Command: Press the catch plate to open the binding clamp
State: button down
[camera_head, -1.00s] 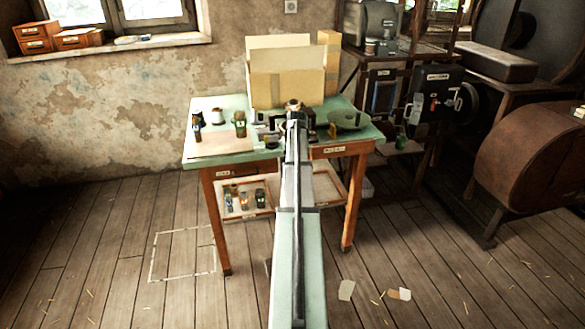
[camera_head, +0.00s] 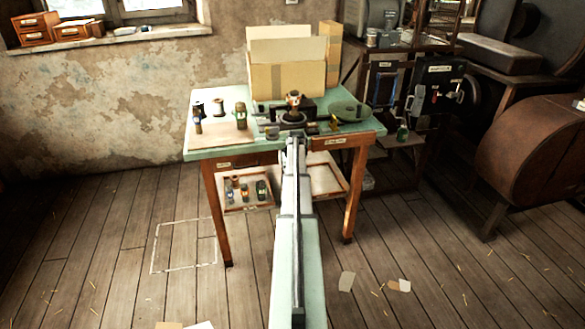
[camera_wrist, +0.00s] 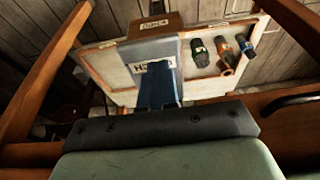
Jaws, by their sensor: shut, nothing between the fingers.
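The fixture does not show there.
The lower shelf tray (camera_head: 233,207) holds several small bottles (camera_wrist: 225,52). The green table (camera_head: 200,156) also carries a board with small items at left, cardboard boxes (camera_head: 290,80) behind and a round green dish (camera_head: 349,111) at right. Wooden table legs (camera_wrist: 50,62) flank the wrist.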

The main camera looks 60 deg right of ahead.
dwell(0.3)
jog(key=shift+f, duration=1.6)
jog(key=v, duration=1.4)
jog(key=shift+w+d+r, duration=0.3)
jog(key=shift+d, duration=0.05)
